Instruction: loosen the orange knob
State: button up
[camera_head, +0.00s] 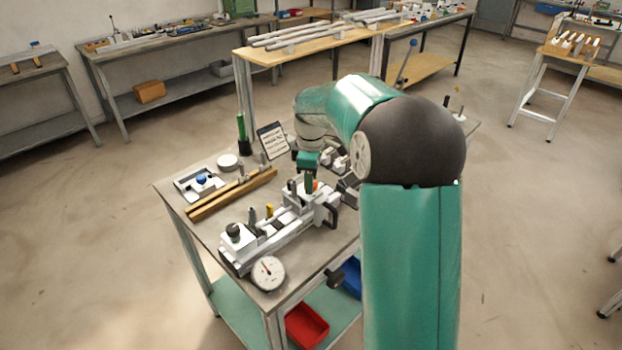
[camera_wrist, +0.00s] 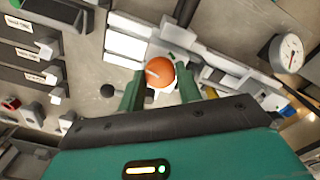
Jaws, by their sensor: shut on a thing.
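The orange knob (camera_wrist: 160,72) shows in the wrist view as a round orange cap with a pale mark across it. It sits between the two green fingers of my gripper (camera_wrist: 161,90), which is shut on it. In the head view a small bit of the orange knob (camera_head: 316,185) shows beside my gripper (camera_head: 308,182), at the right end of the white jig (camera_head: 272,240). The fingertips are partly hidden in the head view. How far the knob is turned cannot be told.
A round dial gauge (camera_head: 268,273) is at the bench's front edge, also in the wrist view (camera_wrist: 287,54). Wooden bars (camera_head: 232,194) and a blue-knobbed white fixture (camera_head: 199,184) lie to the left. A small sign (camera_head: 272,140) stands behind. A red bin (camera_head: 306,325) is below.

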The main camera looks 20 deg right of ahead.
jog(key=shift+n, duration=0.6)
jog(key=o, duration=1)
notch_tip(320, 180, up, 14)
jog(key=shift+f, duration=0.1)
